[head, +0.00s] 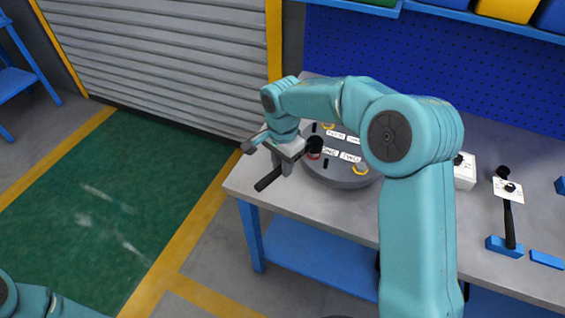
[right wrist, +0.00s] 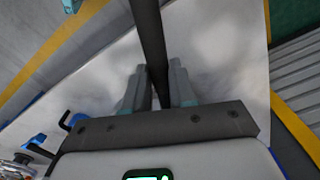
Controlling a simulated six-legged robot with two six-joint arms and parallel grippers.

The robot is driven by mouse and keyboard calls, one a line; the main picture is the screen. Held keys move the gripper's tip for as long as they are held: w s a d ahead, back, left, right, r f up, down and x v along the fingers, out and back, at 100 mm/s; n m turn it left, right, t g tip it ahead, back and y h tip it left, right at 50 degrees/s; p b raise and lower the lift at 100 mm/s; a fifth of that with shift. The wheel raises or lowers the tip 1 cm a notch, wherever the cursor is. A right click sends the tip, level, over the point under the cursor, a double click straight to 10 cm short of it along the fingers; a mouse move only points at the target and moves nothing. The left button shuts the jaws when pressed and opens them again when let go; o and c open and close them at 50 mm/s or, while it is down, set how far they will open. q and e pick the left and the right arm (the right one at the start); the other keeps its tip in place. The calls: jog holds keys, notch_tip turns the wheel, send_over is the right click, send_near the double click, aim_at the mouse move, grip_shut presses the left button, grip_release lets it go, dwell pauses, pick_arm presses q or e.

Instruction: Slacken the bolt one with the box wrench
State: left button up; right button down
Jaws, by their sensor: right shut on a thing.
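The round grey flanged shell (head: 335,181) sits on the bench, with white labels on top, one apparently reading ONE (head: 330,153) and one TWO (head: 350,157). My right gripper (head: 284,162) is at the shell's left edge, shut on a dark bar, seemingly the box wrench (head: 268,179). In the right wrist view the wrench (right wrist: 150,35) runs between the two fingers (right wrist: 158,88). A dark round part with red shows by the ONE label; whether the wrench is around bolt one cannot be told. My left gripper is out of view.
The grey workbench (head: 252,185) has a white box (head: 464,178) and a black-handled tool (head: 508,220) by a blue holder (head: 503,246) on the right. A blue pegboard (head: 450,70) stands behind. The bench's left front edge is close to my gripper.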

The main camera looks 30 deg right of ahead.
jog(key=shift+f+b, duration=0.85)
jog(key=shift+f, duration=0.25)
jog(key=shift+s, duration=0.15)
jog(key=s+d+n+b, duration=0.1)
jog(key=s+d+n, duration=0.6)
jog(key=n, duration=0.2)
jog(key=shift+s+f, duration=0.15)
jog(key=shift+s, duration=0.1)
dwell(0.5)
dwell(0.3)
